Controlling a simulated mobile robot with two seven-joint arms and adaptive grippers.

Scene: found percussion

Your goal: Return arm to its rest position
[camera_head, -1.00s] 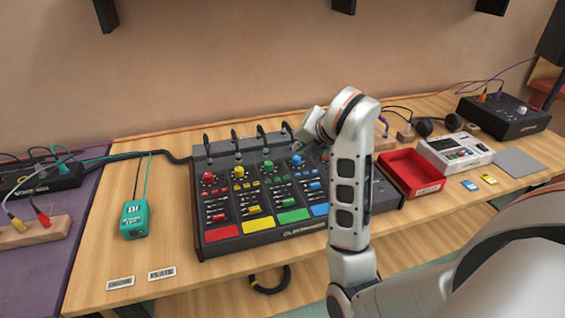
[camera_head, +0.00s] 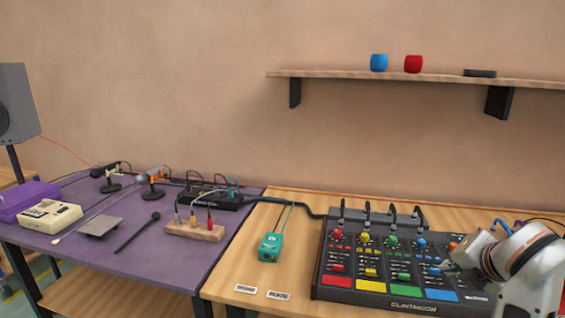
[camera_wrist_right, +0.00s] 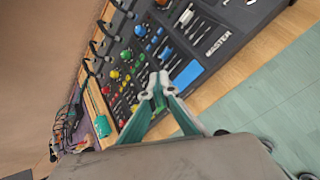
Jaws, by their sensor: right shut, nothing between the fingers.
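My right gripper (camera_head: 447,267) reaches in from the right in the head view, its tip over the right part of the black mixer (camera_head: 390,305). The mixer has coloured knobs, sliders and red, yellow, green and blue pads. In the right wrist view my right gripper (camera_wrist_right: 158,88) has its fingertips close together with nothing between them. There the mixer (camera_wrist_right: 228,62) lies below the fingers. I cannot tell from these views whether the fingertips touch the mixer. My left gripper is in neither view.
A teal DI box (camera_head: 270,247) and two small labels (camera_head: 278,295) lie left of the mixer. The purple table (camera_head: 150,262) holds a wooden block with plugs (camera_head: 195,232), microphones and a cream device (camera_head: 48,216). A shelf (camera_head: 430,78) hangs above. Bare wood shows around the DI box.

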